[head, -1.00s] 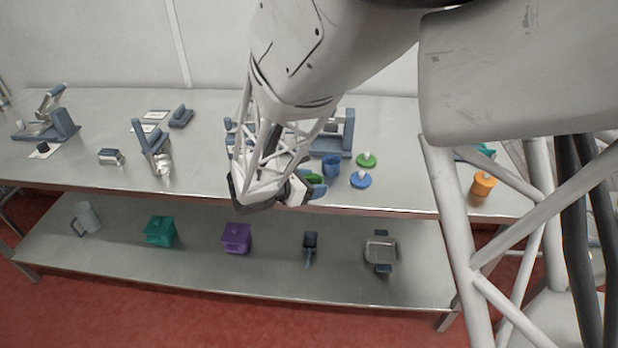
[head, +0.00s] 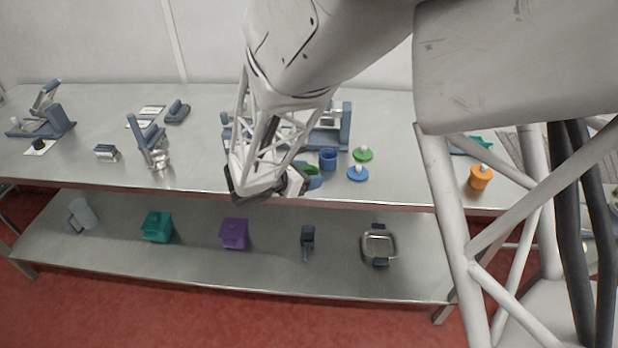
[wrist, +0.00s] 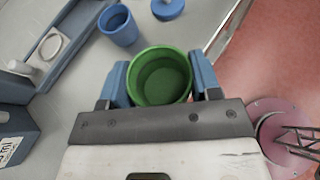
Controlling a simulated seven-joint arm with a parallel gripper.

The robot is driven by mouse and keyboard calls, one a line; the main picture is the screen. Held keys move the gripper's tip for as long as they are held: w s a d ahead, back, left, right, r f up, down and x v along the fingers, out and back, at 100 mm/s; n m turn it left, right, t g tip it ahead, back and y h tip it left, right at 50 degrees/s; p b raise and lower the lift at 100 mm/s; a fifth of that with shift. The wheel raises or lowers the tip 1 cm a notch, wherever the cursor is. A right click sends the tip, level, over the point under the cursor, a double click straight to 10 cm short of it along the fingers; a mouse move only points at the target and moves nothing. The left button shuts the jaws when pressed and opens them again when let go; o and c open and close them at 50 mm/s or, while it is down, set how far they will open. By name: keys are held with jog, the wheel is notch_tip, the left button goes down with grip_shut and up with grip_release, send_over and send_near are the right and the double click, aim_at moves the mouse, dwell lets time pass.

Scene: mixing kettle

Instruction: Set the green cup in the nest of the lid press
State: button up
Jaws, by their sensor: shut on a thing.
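The green cup (wrist: 160,78) is an open, empty-looking round cup, upright between the two blue fingers of my gripper (wrist: 160,84) in the wrist view. My gripper is shut on it. In the head view my gripper (head: 303,181) is at the table's front edge, and the green cup (head: 309,169) is partly hidden by the fingers. I cannot tell whether it is clear of the table. The lid press (head: 346,127) stands behind, mostly hidden by my arm. In the wrist view a blue-grey base with a pale ring (wrist: 51,46), apparently its nest, is at upper left.
A blue cup (head: 328,158) stands close behind the green cup. A blue lid (head: 358,174) and a green lid (head: 363,154) lie to its right. An orange container (head: 481,177) stands farther right. A blue-grey block (wrist: 14,135) is left of my gripper.

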jog(key=w+a+r+n+t+y, duration=0.2)
jog(key=w+a+n, duration=0.1)
jog(key=w, duration=1)
jog(key=w+a+r+n+t+y, duration=0.1)
jog(key=w+a+r+n+y, duration=0.1)
jog(key=w, duration=1.1)
jog(key=shift+w+a+r+n+t+y, duration=0.15)
jog(key=shift+w+a+n+t+y, duration=0.25)
jog(key=shift+a+n+y, duration=0.25)
jog(key=shift+d, duration=0.1)
jog(key=shift+f, duration=3)
jog(key=shift+f+m, duration=0.25)
jog(key=shift+f, duration=0.45)
jog(key=o, duration=1)
jog(key=shift+c, duration=0.6)
jog(key=shift+o, duration=0.4)
jog(key=shift+r, duration=0.1)
